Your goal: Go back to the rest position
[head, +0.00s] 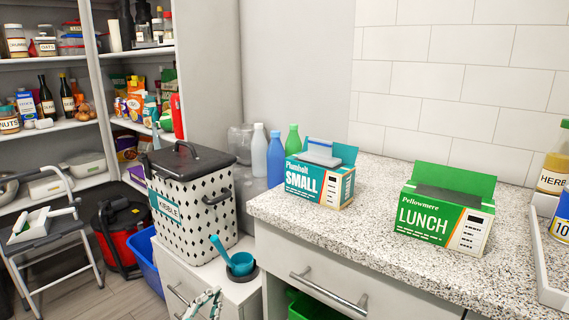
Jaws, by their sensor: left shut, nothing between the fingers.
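My left gripper (208,301) shows only in part at the bottom edge of the head view, in front of the low white cabinet (240,287). Its fingers are shut and I see nothing held in them. It is below the teal scoop in its cup (240,263) and left of the counter. The rest of that arm is out of the frame. My right gripper is not in view.
A patterned kibble bin (192,215) stands on the cabinet. The speckled counter (350,228) holds a SMALL box (318,184) and a green LUNCH box (440,215). A folding step stool (48,235), red vacuum (120,235) and blue bin (146,260) crowd the floor at left.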

